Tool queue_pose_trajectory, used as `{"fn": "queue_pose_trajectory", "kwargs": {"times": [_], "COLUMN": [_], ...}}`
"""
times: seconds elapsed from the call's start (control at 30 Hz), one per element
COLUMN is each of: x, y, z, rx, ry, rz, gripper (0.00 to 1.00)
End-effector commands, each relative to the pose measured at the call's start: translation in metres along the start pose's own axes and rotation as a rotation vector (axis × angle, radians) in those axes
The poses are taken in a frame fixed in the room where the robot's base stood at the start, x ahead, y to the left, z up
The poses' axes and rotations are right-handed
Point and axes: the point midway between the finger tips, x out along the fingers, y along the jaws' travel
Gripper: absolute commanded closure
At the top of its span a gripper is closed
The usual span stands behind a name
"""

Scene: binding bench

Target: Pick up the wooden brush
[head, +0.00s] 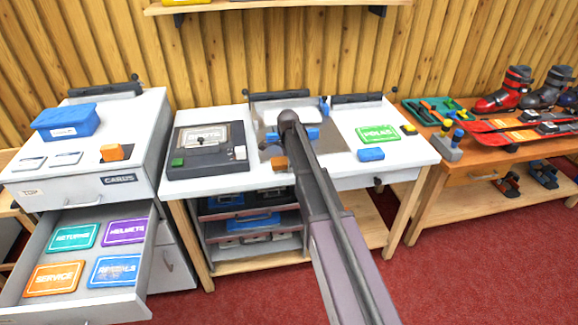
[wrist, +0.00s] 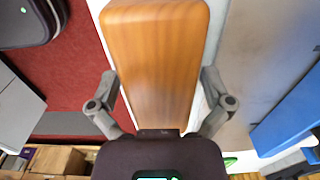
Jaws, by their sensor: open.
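The wooden brush (wrist: 160,60) shows large in the wrist view as a smooth, orange-brown wooden block with rounded corners. Its bristles are not visible. My gripper (wrist: 159,80) is open, with one finger on each side of the wood; whether either finger touches it I cannot tell. In the head view, a small brown block (head: 279,163) at the front edge of the white bench, just left of my arm, looks like the same brush. My gripper cannot be made out there.
The white bench (head: 340,165) also holds a dark machine (head: 208,148), a blue block (head: 370,154) and a green card (head: 378,133). A cabinet with an open drawer (head: 75,297) is at left. A wooden bench with boots (head: 503,92) is at right.

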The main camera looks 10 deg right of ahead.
Motion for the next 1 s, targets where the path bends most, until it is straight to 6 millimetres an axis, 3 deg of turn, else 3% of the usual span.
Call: {"fn": "queue_pose_trajectory", "kwargs": {"times": [0.37, 0.47, 0.63, 0.67, 0.77, 1.0], "x": [-0.0002, -0.0002, -0.0002, -0.0001, -0.0002, -0.0009], "y": [0.0000, 0.0000, 0.0000, 0.0000, 0.0000, 0.0000], "z": [-0.0001, -0.0001, -0.0001, -0.0001, -0.0001, -0.0001], "rx": [0.000, 0.000, 0.000, 0.000, 0.000, 0.000], "ry": [0.000, 0.000, 0.000, 0.000, 0.000, 0.000], "rz": [0.000, 0.000, 0.000, 0.000, 0.000, 0.000], "gripper": [0.00, 0.24, 0.74, 0.80, 0.85, 0.85]}}
